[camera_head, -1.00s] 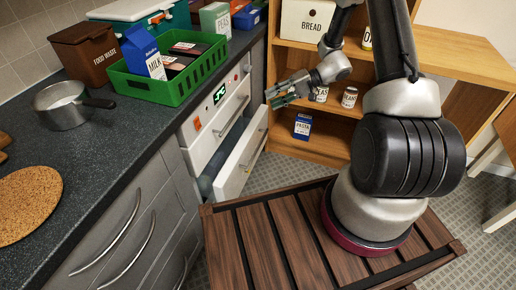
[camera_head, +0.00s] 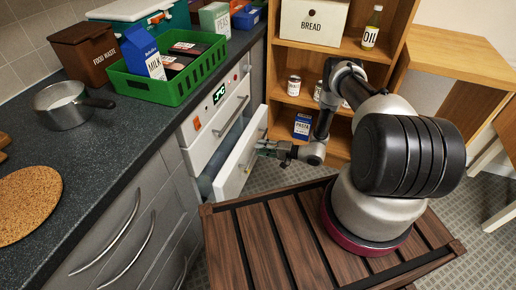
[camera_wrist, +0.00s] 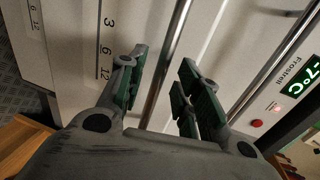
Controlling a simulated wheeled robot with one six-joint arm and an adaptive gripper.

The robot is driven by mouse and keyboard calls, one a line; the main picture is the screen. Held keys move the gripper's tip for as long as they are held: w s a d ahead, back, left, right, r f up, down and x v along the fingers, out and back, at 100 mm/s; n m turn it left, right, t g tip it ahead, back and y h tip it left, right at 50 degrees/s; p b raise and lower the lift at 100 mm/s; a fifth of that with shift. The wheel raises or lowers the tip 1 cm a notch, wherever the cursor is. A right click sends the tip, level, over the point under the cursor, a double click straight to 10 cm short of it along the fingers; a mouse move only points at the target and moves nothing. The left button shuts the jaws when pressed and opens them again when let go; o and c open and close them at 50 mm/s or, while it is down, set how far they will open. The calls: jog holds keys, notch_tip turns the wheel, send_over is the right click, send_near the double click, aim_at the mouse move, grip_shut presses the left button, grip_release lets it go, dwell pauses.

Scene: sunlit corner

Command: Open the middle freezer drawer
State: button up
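The white freezer (camera_head: 205,143) is built in under the counter, with a green "-7°C" display. Its upper drawer front (camera_head: 222,117) is flush. The drawer front below it (camera_head: 238,165) stands out from the body, partly open, with a dark gap behind. I cannot tell for certain that it is the middle drawer. My gripper (camera_head: 265,148) is low, at the outer face of this protruding front. In the wrist view my gripper (camera_wrist: 162,68) has its green-padded fingers apart, with a metal handle bar (camera_wrist: 172,60) running between them. The fingers do not close on the bar.
A dark counter (camera_head: 130,145) runs along the left, holding a green crate (camera_head: 165,90) and a pot (camera_head: 66,105). A wooden shelf (camera_head: 300,100) with cans and a pasta box (camera_head: 302,126) stands behind. Some floor between shelf and freezer is clear.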

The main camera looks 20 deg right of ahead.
jog(key=shift+x, duration=1.2)
jog(key=shift+c, duration=0.4)
grip_shut()
jog(key=f+v, duration=0.3)
jog(key=v, duration=1.2)
jog(key=f+v, duration=0.2)
jog(key=v, duration=1.2)
jog(key=shift+s+d+f, duration=0.35)
jog(key=shift+s+d, duration=0.3)
jog(key=shift+d, duration=0.15)
jog(key=shift+o, duration=0.4)
grip_release()
